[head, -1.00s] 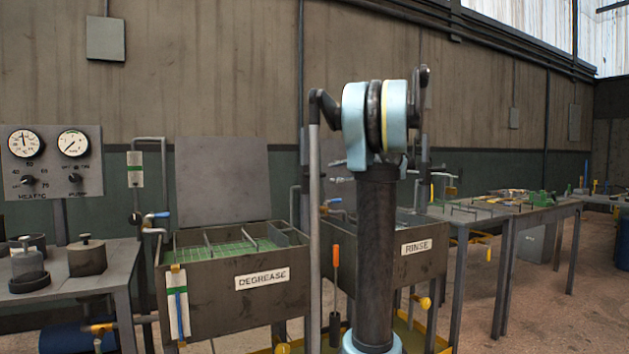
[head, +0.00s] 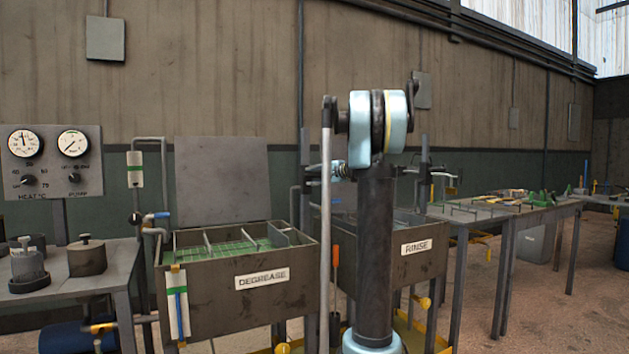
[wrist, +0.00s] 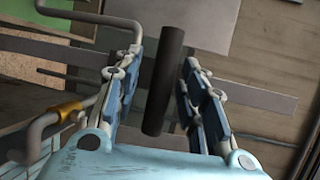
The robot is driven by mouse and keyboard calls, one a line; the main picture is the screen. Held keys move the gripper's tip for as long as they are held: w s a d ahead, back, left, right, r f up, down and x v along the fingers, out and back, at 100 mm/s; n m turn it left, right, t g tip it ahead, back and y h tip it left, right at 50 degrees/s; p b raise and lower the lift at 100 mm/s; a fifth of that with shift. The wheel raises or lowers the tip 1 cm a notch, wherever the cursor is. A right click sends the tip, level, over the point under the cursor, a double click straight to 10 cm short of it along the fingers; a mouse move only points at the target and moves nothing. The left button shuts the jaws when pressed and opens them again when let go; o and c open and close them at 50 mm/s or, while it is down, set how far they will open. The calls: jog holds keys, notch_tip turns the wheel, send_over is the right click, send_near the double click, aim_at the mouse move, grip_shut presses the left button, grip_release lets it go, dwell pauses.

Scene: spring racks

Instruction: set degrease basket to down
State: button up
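The degrease tank (head: 215,299) carries a DEGREASE label, with a green mesh basket (head: 235,249) inside near the rim. An upright lever with a dark grip (head: 305,147) stands behind the tank's right end. In the wrist view, a dark round bar (wrist: 165,85), which looks like that grip, lies between the spread fingers of my gripper (wrist: 162,60). Gaps show on both sides of the bar; the fingers are not closed on it. In the head view, my gripper (head: 334,172) shows small, just right of the lever, partly hidden by my arm.
The rinse tank (head: 405,268) stands at right, partly behind my arm, with a similar lever (head: 424,150). A gauge panel (head: 52,163) and a bench (head: 75,280) with weights are at left. Pipes with a blue-handled valve (head: 158,216) flank the degrease tank.

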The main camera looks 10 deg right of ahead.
jog(key=shift+c, duration=0.3)
grip_shut()
jog(key=shift+s+f, duration=0.1)
notch_tip(320, 180, down, 16)
jog(key=shift+s+f, duration=0.15)
